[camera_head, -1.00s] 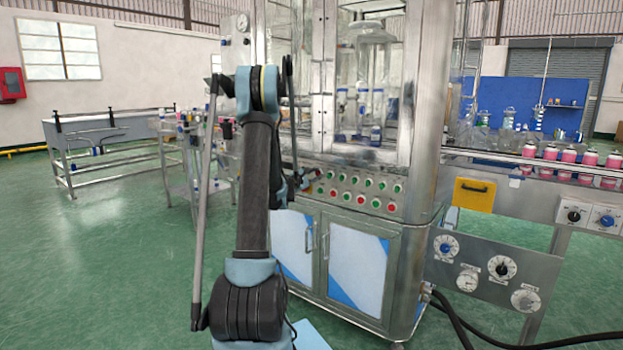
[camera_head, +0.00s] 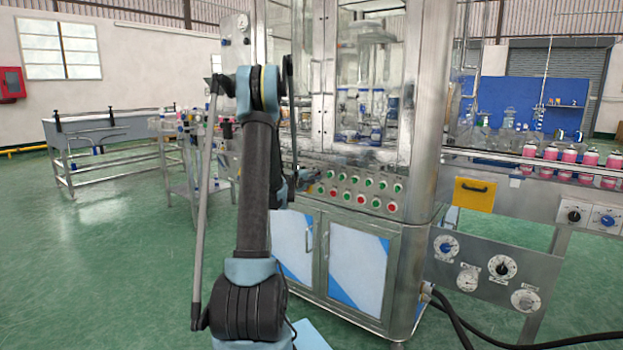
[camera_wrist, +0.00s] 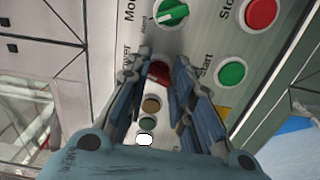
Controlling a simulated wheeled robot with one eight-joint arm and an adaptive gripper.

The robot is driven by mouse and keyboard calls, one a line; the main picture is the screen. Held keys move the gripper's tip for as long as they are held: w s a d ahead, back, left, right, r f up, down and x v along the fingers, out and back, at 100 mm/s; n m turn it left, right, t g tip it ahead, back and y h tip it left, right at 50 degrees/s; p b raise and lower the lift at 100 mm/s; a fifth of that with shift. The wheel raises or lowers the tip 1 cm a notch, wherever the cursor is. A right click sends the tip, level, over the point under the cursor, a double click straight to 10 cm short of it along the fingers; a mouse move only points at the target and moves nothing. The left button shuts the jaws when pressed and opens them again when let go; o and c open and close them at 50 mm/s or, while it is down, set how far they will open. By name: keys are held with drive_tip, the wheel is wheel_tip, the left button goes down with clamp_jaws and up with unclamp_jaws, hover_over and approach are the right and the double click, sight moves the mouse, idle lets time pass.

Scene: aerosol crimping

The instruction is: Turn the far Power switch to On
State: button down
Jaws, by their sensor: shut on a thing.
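The machine's control panel (camera_head: 372,195) carries rows of red and green buttons and knobs. In the wrist view, a red knob (camera_wrist: 159,72) sits between my fingertips beside a partly hidden label that seems to read "Power". My gripper (camera_wrist: 160,66) is shut on this red knob, and the fingers cover its sides. Its handle angle cannot be told.
In the wrist view, a green Mode knob (camera_wrist: 172,12), a red Stop button (camera_wrist: 262,12) and a green Start button (camera_wrist: 231,73) lie close by. Cabinet doors (camera_head: 355,266) are below the panel.

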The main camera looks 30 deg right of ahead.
drive_tip(key=m, duration=0.4)
drive_tip(key=shift+s+d+m, duration=0.1)
drive_tip(key=shift+m, duration=0.7)
drive_tip(key=shift+s+f, duration=0.1)
drive_tip(key=shift+s, duration=0.05)
drive_tip(key=c, duration=1.4)
unclamp_jaws()
drive_tip(key=shift+c, duration=0.2)
drive_tip(key=shift+o, duration=0.4)
drive_tip(key=shift+s+a+f, duration=0.15)
drive_tip(key=shift+a+f, duration=0.05)
drive_tip(key=shift+a, duration=0.35)
drive_tip(key=v, duration=1.1)
drive_tip(key=shift+w+r, duration=0.15)
drive_tip(key=shift+w, duration=0.25)
drive_tip(key=shift+a, duration=0.1)
